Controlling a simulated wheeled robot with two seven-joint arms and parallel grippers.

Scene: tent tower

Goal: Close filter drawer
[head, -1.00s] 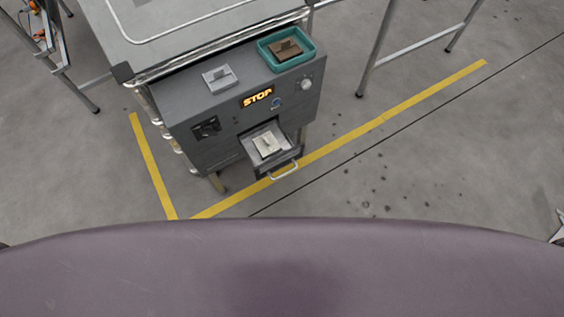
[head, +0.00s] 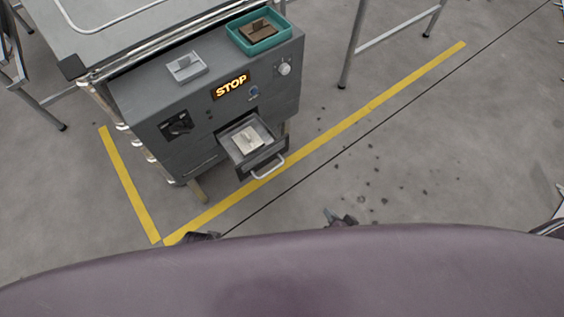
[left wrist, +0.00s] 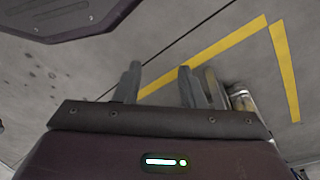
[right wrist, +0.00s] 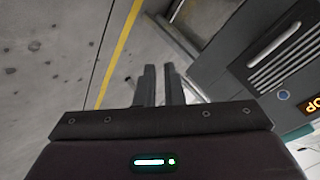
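The filter drawer (head: 262,163) sticks out of the front of the grey machine (head: 150,148), with a pale block (head: 249,138) inside and a light bar handle (head: 268,170) on its front. My right gripper (head: 339,215) is low in the head view, right of the drawer and apart from it. In the right wrist view (right wrist: 160,67) its fingers stand slightly apart with nothing between. My left gripper (head: 203,236) barely shows below the machine's front. In the left wrist view (left wrist: 158,70) its fingers are wide apart and empty.
The lit STOP sign (head: 231,86) is above the drawer.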

